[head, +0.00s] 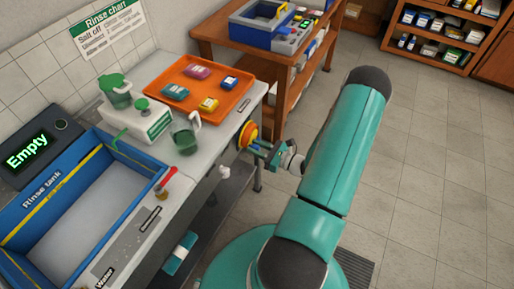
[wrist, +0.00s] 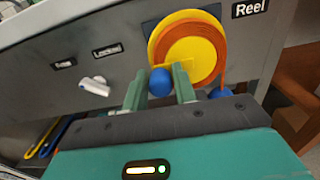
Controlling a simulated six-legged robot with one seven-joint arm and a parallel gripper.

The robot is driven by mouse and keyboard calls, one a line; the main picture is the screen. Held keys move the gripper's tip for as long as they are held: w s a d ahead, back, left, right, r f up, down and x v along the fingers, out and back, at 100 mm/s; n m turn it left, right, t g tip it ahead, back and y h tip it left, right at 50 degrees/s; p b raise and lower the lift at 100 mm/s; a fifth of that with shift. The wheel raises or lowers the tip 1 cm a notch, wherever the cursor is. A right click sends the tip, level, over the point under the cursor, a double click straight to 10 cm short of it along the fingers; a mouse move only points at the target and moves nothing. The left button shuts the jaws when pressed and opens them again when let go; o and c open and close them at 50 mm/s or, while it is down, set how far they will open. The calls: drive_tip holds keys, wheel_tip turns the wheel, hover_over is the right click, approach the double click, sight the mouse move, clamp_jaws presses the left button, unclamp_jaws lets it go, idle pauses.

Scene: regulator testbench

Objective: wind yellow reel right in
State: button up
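The yellow reel (wrist: 190,52) with an orange rim sits on the grey bench's front panel, right of centre in the wrist view, below and left of the "Reel" label. It also shows at the bench's side in the head view (head: 247,135). A blue ball knob (wrist: 161,83) lies in front of the reel by a short yellow bar. My gripper (wrist: 161,72) has its two green fingers on either side of this knob. The knob fills the gap and appears touched on both sides. A second blue ball (wrist: 219,93) shows right of the fingers, partly hidden.
A white lever (wrist: 95,86) sits left on the panel below two small labels. The bench top holds an orange tray (head: 238,98), a green jug (head: 185,136) and the blue rinse tank (head: 28,228). Open floor (head: 425,160) lies to the right.

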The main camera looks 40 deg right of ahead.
drive_tip(key=shift+o, duration=1.3)
drive_tip(key=v, duration=1.4)
drive_tip(key=shift+w+a+r, duration=0.1)
drive_tip(key=shift+w, duration=0.05)
